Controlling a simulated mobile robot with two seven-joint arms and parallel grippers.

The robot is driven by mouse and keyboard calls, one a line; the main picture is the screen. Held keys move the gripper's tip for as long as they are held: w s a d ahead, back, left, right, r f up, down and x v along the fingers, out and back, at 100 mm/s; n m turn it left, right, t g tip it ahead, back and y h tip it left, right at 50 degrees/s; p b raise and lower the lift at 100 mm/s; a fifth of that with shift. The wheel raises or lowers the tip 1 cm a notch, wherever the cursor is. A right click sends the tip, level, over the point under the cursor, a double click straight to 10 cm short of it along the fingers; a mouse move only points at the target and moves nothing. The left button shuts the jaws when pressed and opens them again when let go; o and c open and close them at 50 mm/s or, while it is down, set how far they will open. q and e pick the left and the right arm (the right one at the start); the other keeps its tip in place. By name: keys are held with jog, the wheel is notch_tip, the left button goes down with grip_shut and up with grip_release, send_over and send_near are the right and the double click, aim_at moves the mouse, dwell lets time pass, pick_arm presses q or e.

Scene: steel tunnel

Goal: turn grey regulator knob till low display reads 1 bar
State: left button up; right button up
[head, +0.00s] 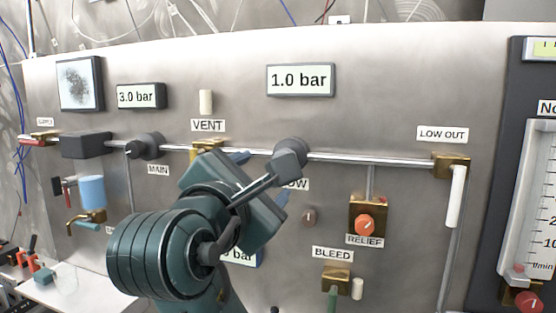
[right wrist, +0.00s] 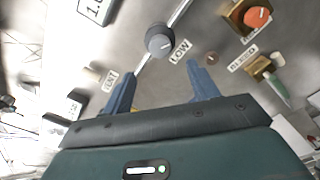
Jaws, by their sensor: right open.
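The grey regulator knob (head: 291,146) sits on the horizontal pipe above the LOW label (head: 297,185), partly hidden by my right arm in the head view. It shows whole as a round grey knob in the right wrist view (right wrist: 160,40). A display (head: 300,80) above it reads 1.0 bar. My right gripper (head: 263,178) is in front of the panel. Its two blue fingers are apart and empty in the right wrist view (right wrist: 152,72), and the knob appears beyond their tips, not between them. My left gripper is not in view.
Left along the pipe are the MAIN knob (head: 146,146) and a 3.0 bar display (head: 140,96). The orange RELIEF knob (head: 365,225) and BLEED valve (head: 336,280) are to the right. A lower display (head: 243,257) is partly hidden behind my arm.

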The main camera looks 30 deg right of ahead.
jog(key=p+x, duration=0.1)
jog(key=x, duration=1)
jog(key=shift+w+d+p, duration=0.1)
jog(key=shift+p, duration=0.25)
jog(key=shift+c, duration=0.2)
jog(key=c, duration=0.9)
jog(key=shift+c, duration=0.2)
